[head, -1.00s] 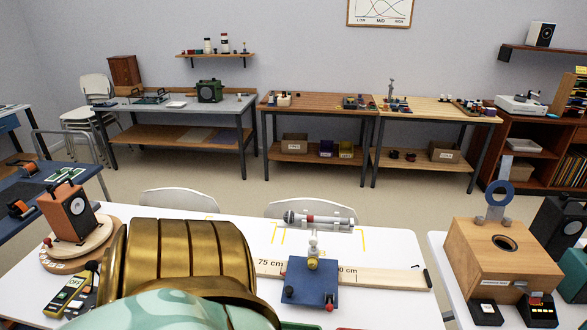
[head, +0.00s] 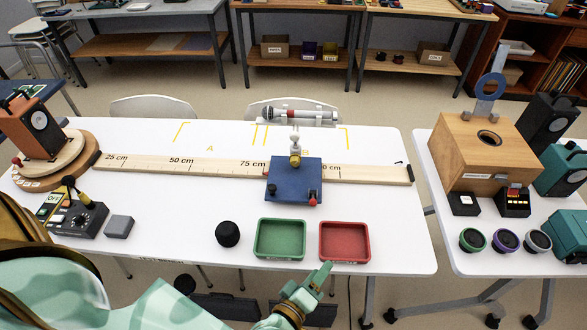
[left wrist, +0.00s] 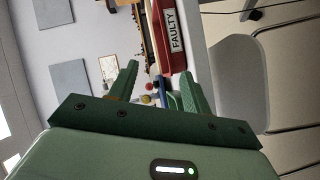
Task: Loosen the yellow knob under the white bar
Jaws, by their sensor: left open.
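The yellow knob (head: 295,161) sits low on a small stand on a blue base plate (head: 284,187). A short white piece (head: 295,146) rises just above the knob. A grey microphone with red bands (head: 300,114) lies across the top. My left gripper (head: 322,271) is in front of the table's near edge, below the red tray, apart from the knob. In the left wrist view its two green fingers (left wrist: 160,74) are open with nothing held. A small yellow spot and part of the blue plate show between them, small and partly hidden. My right gripper is out of view.
A red tray (head: 345,258) and a green tray (head: 280,257) stand between my left gripper and the blue plate. The red tray's FAULTY label (left wrist: 174,33) shows in the left wrist view. A long wooden ruler (head: 215,166) crosses the table. A black foam ball (head: 228,234) lies left.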

